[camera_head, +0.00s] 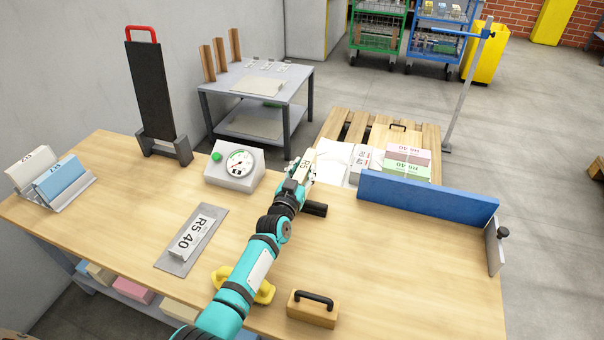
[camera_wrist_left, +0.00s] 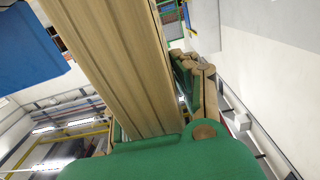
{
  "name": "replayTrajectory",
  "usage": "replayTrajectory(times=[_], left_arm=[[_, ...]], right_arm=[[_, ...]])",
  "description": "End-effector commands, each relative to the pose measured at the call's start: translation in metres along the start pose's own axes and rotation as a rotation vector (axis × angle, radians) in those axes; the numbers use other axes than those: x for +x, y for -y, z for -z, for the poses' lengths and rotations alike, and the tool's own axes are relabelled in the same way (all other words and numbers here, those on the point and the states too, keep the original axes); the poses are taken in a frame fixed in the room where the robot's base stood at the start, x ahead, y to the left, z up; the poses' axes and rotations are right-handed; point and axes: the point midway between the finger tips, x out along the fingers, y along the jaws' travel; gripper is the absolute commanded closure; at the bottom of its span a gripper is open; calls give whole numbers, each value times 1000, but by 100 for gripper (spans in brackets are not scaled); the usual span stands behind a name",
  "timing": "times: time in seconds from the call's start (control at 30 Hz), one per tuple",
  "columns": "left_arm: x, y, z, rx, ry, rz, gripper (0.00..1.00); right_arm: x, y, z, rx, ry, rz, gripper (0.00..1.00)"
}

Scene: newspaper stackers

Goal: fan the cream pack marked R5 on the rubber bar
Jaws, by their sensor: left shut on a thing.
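The cream pack marked R5 (camera_head: 304,163) is in my left gripper (camera_head: 297,184), near the far edge of the table. In the left wrist view the pack (camera_wrist_left: 118,62) fills the middle as a tan, ridged block. A green finger pad (camera_wrist_left: 185,150) shows at its lower end. A short black bar (camera_head: 315,209), which looks like the rubber bar, lies on the table just right of the gripper; its left end is hidden behind the arm. I cannot tell how far the pack is above the table. My right gripper is not in view.
A blue fence (camera_head: 425,202) stands at the right. A dial gauge (camera_head: 234,166) is left of the gripper. A rack (camera_head: 58,184) holds white and blue packs. The table's right middle is clear.

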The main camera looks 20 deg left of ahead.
Motion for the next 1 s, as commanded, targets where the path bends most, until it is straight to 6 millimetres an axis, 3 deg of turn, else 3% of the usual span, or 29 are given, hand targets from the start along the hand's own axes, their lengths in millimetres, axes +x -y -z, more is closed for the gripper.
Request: replayTrajectory(times=[0.6,1.0], left_arm=[[16,0,2,-1,-3,0,100],[5,0,2,1,-1,0,100]], right_arm=[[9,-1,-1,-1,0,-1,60],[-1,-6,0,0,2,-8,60]])
